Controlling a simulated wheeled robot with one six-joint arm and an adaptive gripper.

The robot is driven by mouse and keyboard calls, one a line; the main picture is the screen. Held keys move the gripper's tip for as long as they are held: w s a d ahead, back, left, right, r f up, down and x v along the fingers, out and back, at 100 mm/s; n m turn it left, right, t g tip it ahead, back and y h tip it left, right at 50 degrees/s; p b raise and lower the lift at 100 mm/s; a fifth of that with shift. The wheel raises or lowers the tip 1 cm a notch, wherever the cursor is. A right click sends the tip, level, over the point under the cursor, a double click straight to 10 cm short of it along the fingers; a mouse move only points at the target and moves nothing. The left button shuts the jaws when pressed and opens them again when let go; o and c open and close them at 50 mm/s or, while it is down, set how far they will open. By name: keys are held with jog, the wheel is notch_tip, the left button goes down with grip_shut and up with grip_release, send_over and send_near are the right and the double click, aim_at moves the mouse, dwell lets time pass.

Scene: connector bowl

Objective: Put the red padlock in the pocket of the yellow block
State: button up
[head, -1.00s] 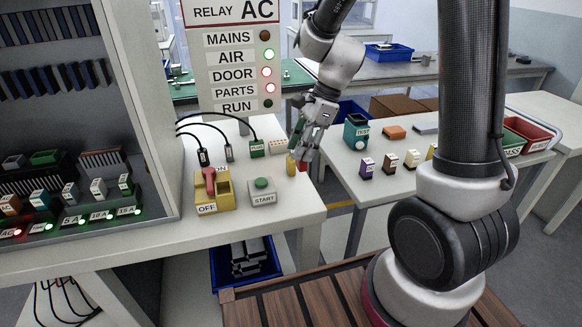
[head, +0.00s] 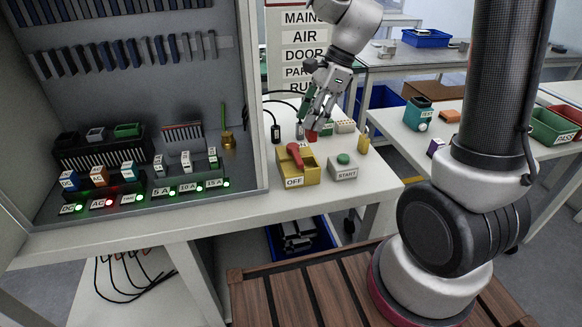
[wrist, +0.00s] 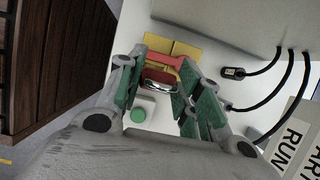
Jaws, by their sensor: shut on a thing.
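My gripper (head: 317,124) is shut on the red padlock (head: 312,135). In the head view the padlock hangs at the fingertips, above the bench, just behind and right of the yellow block (head: 312,177) in the picture. The block carries a red lever (head: 295,155) and an OFF label; its pocket is hard to make out. In the wrist view the padlock (wrist: 157,75) and its silver shackle sit between the green-padded fingers (wrist: 160,80). The red lever (wrist: 170,60) and yellow block (wrist: 180,46) lie just beyond it, and the fingers partly cover them.
A grey START box (head: 343,168) with a green button stands right of the block. A small yellow piece (head: 363,145) stands behind it. Black cables with plugs (head: 276,133) lie behind the block. A grey cabinet (head: 245,100) rises on the left.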

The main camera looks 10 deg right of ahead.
notch_tip(320, 180, down, 10)
jog(key=shift+s+r, duration=0.1)
jog(key=shift+r, duration=0.05)
dwell(0.4)
jog(key=o, duration=1.1)
jog(key=shift+c, duration=0.2)
jog(key=v, duration=1.1)
jog(key=s+d+r+n+t+h, duration=0.2)
jog(key=s+d+r+n, duration=0.3)
jog(key=s+n, duration=0.4)
jog(key=s+d+r+n+t+h, duration=0.2)
jog(key=s+d+r+n, duration=0.3)
jog(key=s+n, duration=0.4)
jog(key=shift+s+d+r, duration=0.4)
jog(key=shift+r, duration=0.1)
